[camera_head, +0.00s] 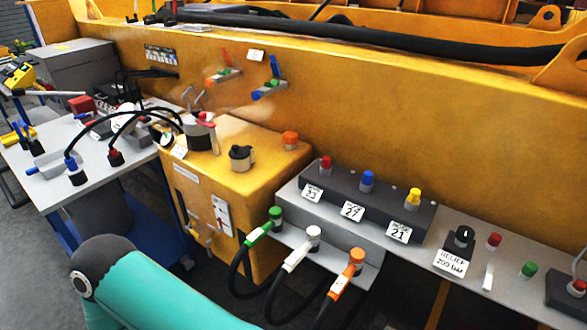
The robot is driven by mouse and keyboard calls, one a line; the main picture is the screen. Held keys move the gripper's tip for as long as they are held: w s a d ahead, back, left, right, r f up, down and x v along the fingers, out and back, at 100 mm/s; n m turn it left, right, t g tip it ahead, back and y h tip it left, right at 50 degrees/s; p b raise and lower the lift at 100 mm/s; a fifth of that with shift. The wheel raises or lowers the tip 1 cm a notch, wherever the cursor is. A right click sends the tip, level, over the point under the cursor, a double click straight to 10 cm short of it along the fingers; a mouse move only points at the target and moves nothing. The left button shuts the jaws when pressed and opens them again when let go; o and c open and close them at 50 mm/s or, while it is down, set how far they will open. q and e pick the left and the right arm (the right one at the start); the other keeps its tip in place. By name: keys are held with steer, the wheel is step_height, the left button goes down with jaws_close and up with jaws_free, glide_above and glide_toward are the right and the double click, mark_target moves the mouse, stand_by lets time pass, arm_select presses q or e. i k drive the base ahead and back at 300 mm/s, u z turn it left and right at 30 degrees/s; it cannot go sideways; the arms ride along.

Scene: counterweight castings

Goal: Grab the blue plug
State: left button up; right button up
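A blue plug or cap (367,179) stands upright on a dark grey block (385,197), between a red one (326,165) and a yellow one (413,197). A white label reading 27 is in front of it. Another blue-topped fitting (72,166) is on the end of a black hose on the table at left; I cannot tell which of the two is meant. A teal arm link of mine with a dark joint fills the lower left. Neither gripper shows in this view.
Green (257,235), white (296,250) and orange (344,274) hose connectors hang before the block. A yellow box (240,165) stands left of it. A relief knob (461,239) and further fittings are at right. A yellow wall (480,130) rises behind.

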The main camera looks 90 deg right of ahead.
mark_target(367, 179)
steer(key=z, duration=0.45)
steer(key=k, duration=1.4)
steer(key=z, duration=1.15)
steer(key=i, duration=0.5)
